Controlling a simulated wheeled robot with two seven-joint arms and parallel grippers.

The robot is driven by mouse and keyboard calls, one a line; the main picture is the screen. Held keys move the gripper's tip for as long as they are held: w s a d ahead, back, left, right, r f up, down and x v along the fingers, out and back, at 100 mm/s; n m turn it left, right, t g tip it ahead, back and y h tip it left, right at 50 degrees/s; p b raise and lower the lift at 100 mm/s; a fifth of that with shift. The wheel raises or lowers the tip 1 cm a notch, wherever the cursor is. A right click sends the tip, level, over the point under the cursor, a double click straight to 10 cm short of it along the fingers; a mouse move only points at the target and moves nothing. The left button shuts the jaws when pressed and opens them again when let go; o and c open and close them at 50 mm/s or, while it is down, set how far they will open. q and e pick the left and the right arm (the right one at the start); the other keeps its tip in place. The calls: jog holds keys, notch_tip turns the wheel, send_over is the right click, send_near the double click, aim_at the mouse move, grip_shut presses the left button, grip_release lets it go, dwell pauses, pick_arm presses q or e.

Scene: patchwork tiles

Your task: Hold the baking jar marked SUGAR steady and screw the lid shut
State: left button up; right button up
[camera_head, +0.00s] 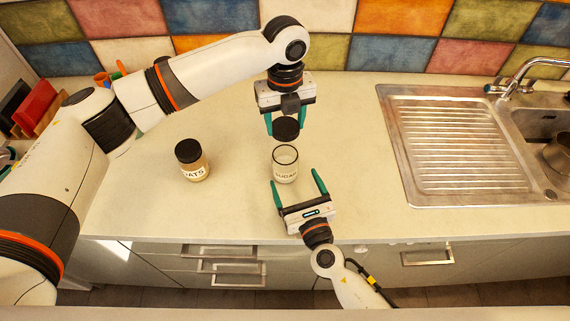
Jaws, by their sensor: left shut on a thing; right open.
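The SUGAR jar (285,170) is clear glass, upright and open-topped on the pale counter, with its label facing the front edge. My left gripper (287,122) is above and behind the jar in the picture, shut on a round black lid (286,128). The lid is apart from the jar's rim. My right gripper (297,184) is open in front of the jar. Its green fingers point towards the jar, one on either side of the jar's lower part; I cannot tell whether they touch it.
An OATS jar (192,161) with a black lid stands to the left on the counter (340,140). A steel drainer and sink (458,150) lie to the right. Boards (36,106) and utensils stand at the far left. Counter between the SUGAR jar and drainer is clear.

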jog(key=x, duration=1)
jog(key=shift+s, duration=0.1)
pick_arm(q)
jog(key=shift+s, duration=0.1)
pick_arm(e)
jog(key=shift+c, duration=0.3)
jog(key=c, duration=1.4)
pick_arm(q)
send_over(285, 144)
jog(key=s, duration=0.3)
jog(key=shift+w+f, duration=0.2)
jog(key=shift+f, duration=2.25)
jog(key=shift+f, duration=0.9)
jog(key=shift+f, duration=0.55)
